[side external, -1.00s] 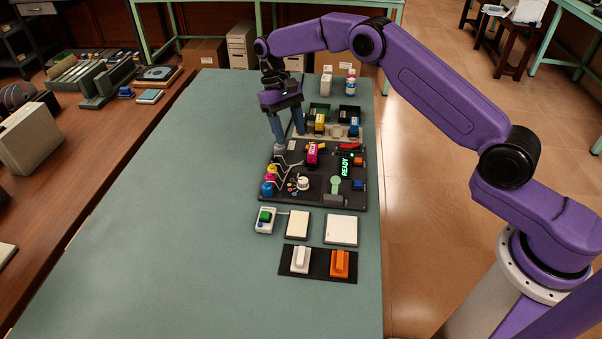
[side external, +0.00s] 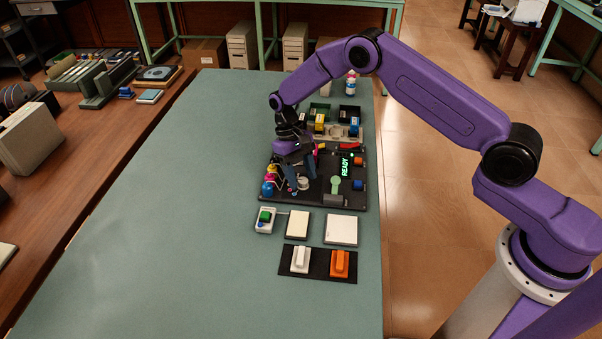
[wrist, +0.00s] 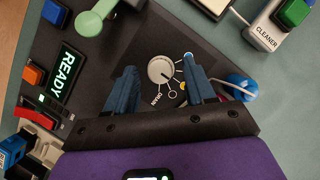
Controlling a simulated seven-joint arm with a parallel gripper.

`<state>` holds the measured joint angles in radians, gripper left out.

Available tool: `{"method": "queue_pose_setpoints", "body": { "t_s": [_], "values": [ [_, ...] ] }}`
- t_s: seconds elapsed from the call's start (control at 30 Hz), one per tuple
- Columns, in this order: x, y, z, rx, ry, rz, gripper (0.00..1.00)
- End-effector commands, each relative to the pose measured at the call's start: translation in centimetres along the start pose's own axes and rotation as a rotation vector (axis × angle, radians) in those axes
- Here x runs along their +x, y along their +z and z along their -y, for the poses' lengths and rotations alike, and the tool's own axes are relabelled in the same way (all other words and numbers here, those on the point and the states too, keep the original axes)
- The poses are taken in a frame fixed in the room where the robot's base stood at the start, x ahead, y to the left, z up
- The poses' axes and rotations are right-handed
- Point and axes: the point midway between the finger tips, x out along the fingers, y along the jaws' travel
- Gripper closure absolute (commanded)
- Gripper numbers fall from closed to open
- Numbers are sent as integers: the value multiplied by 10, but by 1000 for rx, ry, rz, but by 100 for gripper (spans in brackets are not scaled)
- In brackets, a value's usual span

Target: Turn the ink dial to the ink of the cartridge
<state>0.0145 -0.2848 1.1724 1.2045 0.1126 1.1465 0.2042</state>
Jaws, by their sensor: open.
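The ink dial (wrist: 160,70) is a round white knob on the dark panel, with coloured dots and a DRAIN label around it. A blue dot (wrist: 188,56) and a yellow dot (wrist: 183,86) show beside the right finger; other marks may be hidden behind it. My gripper (wrist: 159,68) is open, with one blue finger on each side of the dial and visible gaps. In the side view my gripper (side external: 302,181) is low over the dial (side external: 304,184). The magenta cartridge (side external: 316,150) is mostly hidden behind my gripper.
Blue, magenta and yellow ink bottles (side external: 268,188) stand left of the dial. A green lit READY display (side external: 345,166) and a pale green lever (side external: 336,185) are to its right. A rack behind holds yellow and blue cartridges.

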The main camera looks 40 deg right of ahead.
Motion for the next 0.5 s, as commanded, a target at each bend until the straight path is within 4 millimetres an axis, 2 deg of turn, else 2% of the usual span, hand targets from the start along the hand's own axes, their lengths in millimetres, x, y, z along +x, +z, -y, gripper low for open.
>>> {"method": "queue_pose_setpoints", "body": {
  "t_s": [0.13, 0.17, 0.3, 0.33, 0.5],
  "values": [
    [0, 0, 0, 0, 0, 0, 46],
    [0, 0, 0, 0, 0, 0, 49],
    [0, 0, 0, 0, 0, 0, 95],
    [0, 0, 0, 0, 0, 0, 100],
    [0, 0, 0, -4, 2, 0, 100]
  ]
}}
